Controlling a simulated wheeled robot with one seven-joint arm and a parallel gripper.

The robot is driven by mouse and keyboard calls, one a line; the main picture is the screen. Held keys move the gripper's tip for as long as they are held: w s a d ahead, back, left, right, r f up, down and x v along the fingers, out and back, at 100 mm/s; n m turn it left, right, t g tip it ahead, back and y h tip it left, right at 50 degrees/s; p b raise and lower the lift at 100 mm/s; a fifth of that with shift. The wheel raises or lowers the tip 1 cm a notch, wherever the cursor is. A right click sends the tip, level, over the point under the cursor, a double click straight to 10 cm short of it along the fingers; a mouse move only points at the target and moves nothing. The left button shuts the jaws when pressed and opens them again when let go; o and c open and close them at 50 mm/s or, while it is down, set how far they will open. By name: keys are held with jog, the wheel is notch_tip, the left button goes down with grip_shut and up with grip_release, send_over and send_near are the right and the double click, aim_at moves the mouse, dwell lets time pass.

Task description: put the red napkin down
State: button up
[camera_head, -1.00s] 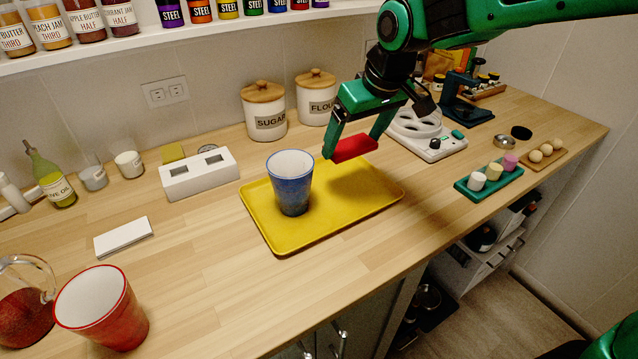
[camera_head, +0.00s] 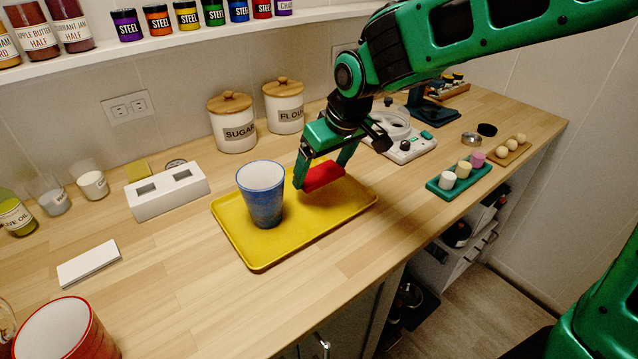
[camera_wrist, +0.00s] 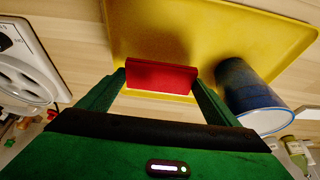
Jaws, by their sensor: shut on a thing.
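The red napkin (camera_head: 324,176) is a small folded red block between the fingers of my gripper (camera_head: 320,180). My gripper is shut on it and holds it over the right part of the yellow tray (camera_head: 262,258). In the wrist view the napkin (camera_wrist: 160,77) lies across between the two green fingertips, with the tray (camera_wrist: 210,30) beyond it. I cannot tell whether the napkin touches the tray. A blue cup (camera_head: 262,196) stands upright on the tray, to the left of my gripper; it also shows in the wrist view (camera_wrist: 246,92).
A white two-slot block (camera_head: 168,192) and a white slab (camera_head: 89,264) are left of the tray. Sugar (camera_head: 232,124) and flour (camera_head: 284,108) canisters stand behind. A white appliance (camera_head: 408,146) and a green holder (camera_head: 460,180) are to the right.

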aim_at(325, 177)
jog(key=shift+f, duration=2)
jog(key=o, duration=0.9)
jog(key=shift+f, duration=0.1)
